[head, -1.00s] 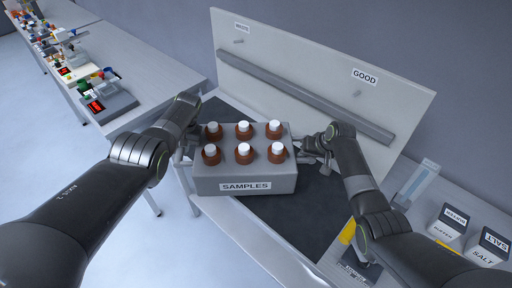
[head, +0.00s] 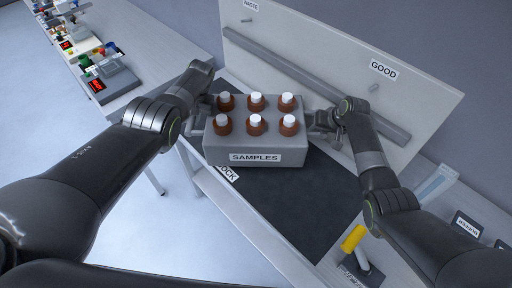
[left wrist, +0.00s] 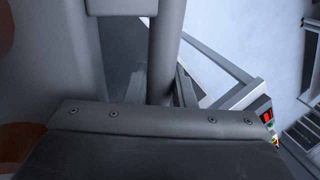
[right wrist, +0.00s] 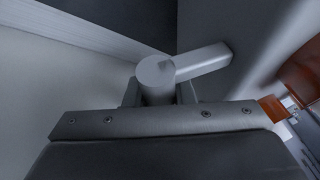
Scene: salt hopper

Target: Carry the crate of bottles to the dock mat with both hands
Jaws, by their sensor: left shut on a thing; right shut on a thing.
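The grey crate (head: 222,155), labelled SAMPLES, holds several brown bottles (head: 255,124) with white caps, all upright. It is level over the back left part of the dark dock mat (head: 305,205); I cannot tell whether it touches the mat. The mat's DOCK label (head: 228,173) shows partly below the crate's front left corner. My left gripper (head: 203,118) is shut on the crate's left handle, a bar (left wrist: 166,50) in the left wrist view. My right gripper (head: 322,122) is shut on the right handle, a bar (right wrist: 205,62) in the right wrist view. The fingertips are mostly hidden.
A pale board (head: 420,100) with WASTE and GOOD labels and a grey rail (head: 300,75) stands behind the crate. A yellow-handled tool (head: 353,238) and a BUFFER container (head: 467,224) are at the right. A side table (head: 150,50) with instruments is at the left.

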